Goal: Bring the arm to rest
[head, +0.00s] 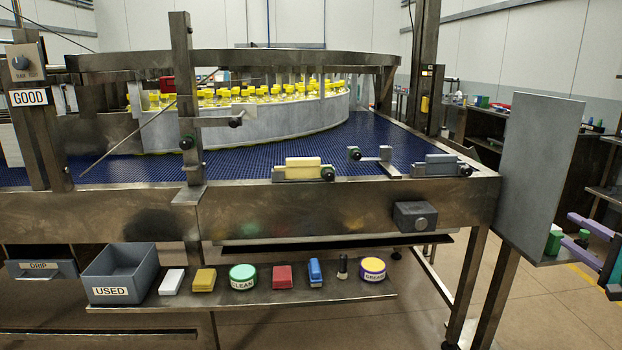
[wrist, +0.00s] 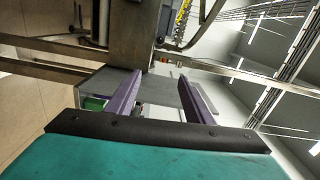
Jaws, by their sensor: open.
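My gripper (head: 588,248) is at the right edge of the head view, partly cut off by the frame. Its purple fingers stand beside the upright grey panel. In the wrist view my gripper (wrist: 160,76) shows two purple fingers spread apart with nothing held between them. A grey plate shows beyond and between the fingers. Most of my arm is out of the head view.
A grey panel (head: 540,165) stands close left of my gripper. A green block (head: 554,243) is at its foot. The blue conveyor (head: 385,135) carries yellow-capped bottles (head: 270,93). A shelf below holds a USED bin (head: 120,275) and cleaning items. Open floor (head: 540,310) lies at lower right.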

